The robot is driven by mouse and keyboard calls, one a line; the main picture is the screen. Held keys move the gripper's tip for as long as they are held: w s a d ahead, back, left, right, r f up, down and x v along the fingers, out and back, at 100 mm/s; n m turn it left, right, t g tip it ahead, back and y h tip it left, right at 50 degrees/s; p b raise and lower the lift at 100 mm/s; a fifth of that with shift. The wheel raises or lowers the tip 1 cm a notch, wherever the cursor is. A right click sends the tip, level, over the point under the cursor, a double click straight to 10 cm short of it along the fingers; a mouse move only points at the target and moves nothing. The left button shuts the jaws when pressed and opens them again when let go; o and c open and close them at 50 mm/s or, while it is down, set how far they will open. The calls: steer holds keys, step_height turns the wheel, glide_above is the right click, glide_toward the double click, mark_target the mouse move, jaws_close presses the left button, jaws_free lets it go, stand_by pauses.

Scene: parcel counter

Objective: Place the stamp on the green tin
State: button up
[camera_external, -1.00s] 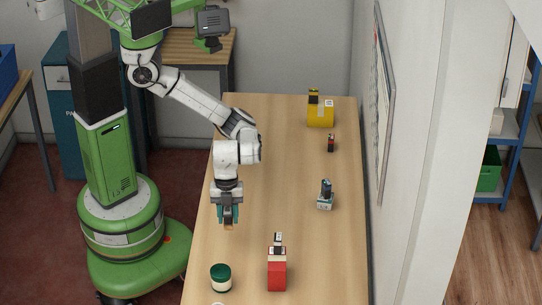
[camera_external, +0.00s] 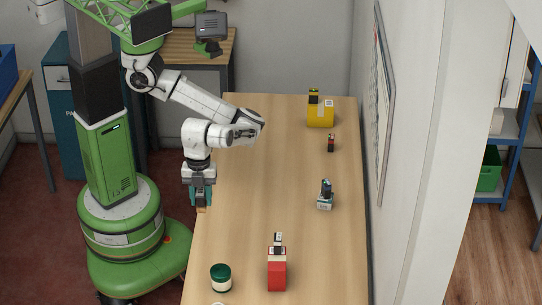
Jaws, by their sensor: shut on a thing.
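My gripper (camera_external: 202,198) is shut on a small tan-brown piece that looks like the stamp (camera_external: 202,209). Only its lower end shows below the teal fingers; the rest is hidden. The gripper points down over the left edge of the counter.
On the wooden counter (camera_external: 265,190) a red dispenser-like object (camera_external: 277,270) stands right of the tin. A small box with a dark item on it (camera_external: 325,197), a small dark-red item (camera_external: 331,143) and a yellow object (camera_external: 320,113) line the right side. The middle is clear.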

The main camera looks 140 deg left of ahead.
steer(key=w+d+r, duration=0.2)
steer(key=d, duration=0.2)
glide_toward(218, 278)
steer(key=shift+s+d+f, duration=0.1)
steer(key=shift+s+f, duration=0.2)
steer(key=shift+s, duration=0.1)
steer(key=shift+w+f, duration=0.4)
steer(key=shift+f, duration=0.05)
steer(key=shift+w+d+f+p, duration=0.15)
steer(key=shift+f+p, duration=0.5)
steer(key=shift+f, duration=1.2)
steer(key=o, duration=1)
steer(key=shift+f, duration=0.1)
steer(key=shift+w, duration=0.1)
